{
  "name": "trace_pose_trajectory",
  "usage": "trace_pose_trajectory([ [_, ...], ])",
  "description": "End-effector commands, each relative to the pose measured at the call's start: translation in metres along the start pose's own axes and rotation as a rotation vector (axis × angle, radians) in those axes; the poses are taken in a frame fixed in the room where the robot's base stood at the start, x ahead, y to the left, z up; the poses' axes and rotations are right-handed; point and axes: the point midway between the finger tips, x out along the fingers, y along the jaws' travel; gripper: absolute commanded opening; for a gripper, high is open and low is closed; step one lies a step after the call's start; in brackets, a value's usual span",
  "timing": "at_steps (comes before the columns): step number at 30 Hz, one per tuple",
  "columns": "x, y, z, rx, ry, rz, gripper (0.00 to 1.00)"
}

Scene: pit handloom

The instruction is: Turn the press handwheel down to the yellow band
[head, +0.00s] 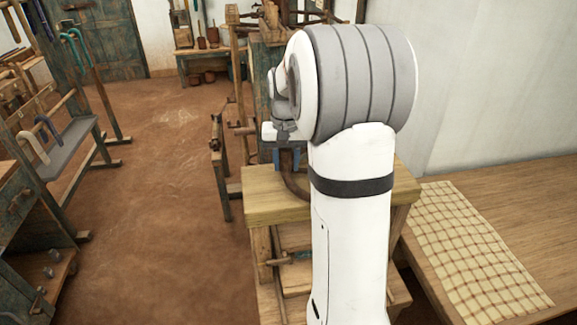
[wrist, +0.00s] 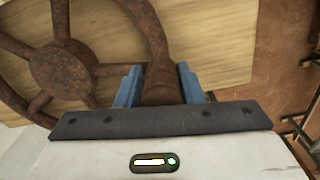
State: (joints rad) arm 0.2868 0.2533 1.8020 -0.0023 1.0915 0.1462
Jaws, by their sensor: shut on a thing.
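The press handwheel (wrist: 65,68) is rusty brown, with a round hub, spokes and a curved rim, and lies over a pale wooden top in the wrist view. In the head view only a dark curved piece of the handwheel (head: 294,188) shows under my gripper (head: 288,157); my arm hides the rest. In the wrist view the blue fingers of my gripper (wrist: 159,75) stand on both sides of a thick rusty grip (wrist: 160,88) at the wheel's rim and are shut on it. The yellow band cannot be made out in either view.
The press's wooden top (head: 270,205) sits on a wooden frame beside a low bench (head: 520,225) with a checked cloth (head: 465,245). A rack with a grey shelf (head: 68,150) stands at the left. The earth floor (head: 165,160) between is open.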

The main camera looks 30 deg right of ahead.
Motion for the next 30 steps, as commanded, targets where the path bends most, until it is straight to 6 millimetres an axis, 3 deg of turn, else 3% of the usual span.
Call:
trace_pose_trajectory([
  [15, -0.004, 0.018, -0.058, 0.494, 0.011, -0.011, 0.00],
  [30, -0.005, 0.046, -0.087, 0.844, 0.014, -0.013, 0.00],
])
